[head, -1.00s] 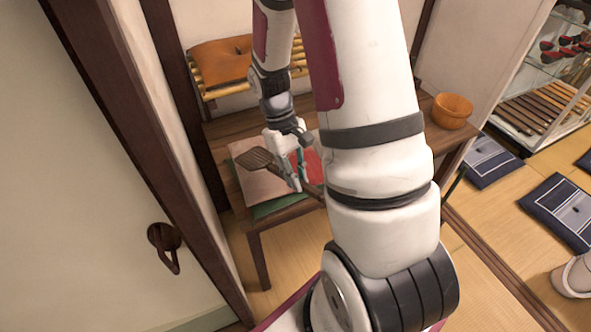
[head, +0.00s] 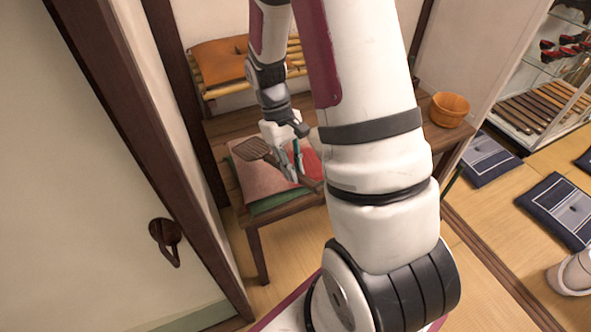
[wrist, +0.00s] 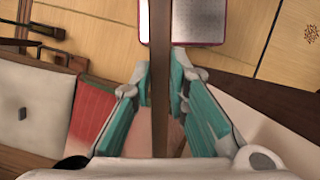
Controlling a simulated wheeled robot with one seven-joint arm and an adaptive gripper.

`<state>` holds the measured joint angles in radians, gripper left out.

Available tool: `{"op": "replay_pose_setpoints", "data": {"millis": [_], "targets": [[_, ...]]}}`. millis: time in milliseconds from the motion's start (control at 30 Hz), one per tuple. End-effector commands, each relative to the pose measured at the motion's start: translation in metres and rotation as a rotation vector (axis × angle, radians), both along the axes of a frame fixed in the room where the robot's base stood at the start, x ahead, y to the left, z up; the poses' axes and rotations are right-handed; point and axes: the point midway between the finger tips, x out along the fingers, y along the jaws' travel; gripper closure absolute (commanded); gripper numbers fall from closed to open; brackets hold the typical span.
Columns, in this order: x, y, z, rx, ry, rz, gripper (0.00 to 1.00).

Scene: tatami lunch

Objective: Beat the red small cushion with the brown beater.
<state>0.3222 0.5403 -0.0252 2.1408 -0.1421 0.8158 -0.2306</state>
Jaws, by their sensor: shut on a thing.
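My gripper (head: 291,174) is shut on the handle of the brown beater (head: 250,149). The beater's flat, slatted head points left in the head view, over a pinkish cushion (head: 262,176) on the dark wooden table. In the wrist view the brown handle (wrist: 160,45) runs upright between my teal fingers (wrist: 160,88). A bright red patch (head: 312,164), seemingly the red small cushion, shows just right of my gripper, partly hidden by my arm. A red surface (wrist: 92,110) also shows left of the fingers in the wrist view. I cannot tell whether the beater touches anything.
A green cushion (head: 275,200) lies under the pinkish one. An orange cushion (head: 220,61) rests on a slatted rack behind the table (head: 222,130). A wooden bowl (head: 450,110) stands at the table's right. A door (head: 110,190) is close on the left. Blue floor cushions (head: 558,209) lie right.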

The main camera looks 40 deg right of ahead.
Motion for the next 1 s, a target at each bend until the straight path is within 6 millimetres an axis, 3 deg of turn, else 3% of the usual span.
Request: {"op": "replay_pose_setpoints", "data": {"millis": [67, 300, 467, 733, 833, 1000], "targets": [[0.0, 0.0, -0.012, 0.001, 0.005, 0.0, 1.0], [0.002, 0.001, -0.106, 0.002, 0.01, -0.001, 1.0], [-0.001, 0.0, -0.077, -0.002, -0.003, 0.001, 1.0], [-0.003, 0.001, -0.007, -0.002, -0.003, 0.002, 1.0], [-0.001, 0.001, 0.002, -0.001, -0.002, 0.001, 1.0], [0.0, 0.001, 0.001, 0.0, 0.0, 0.001, 1.0]]}}
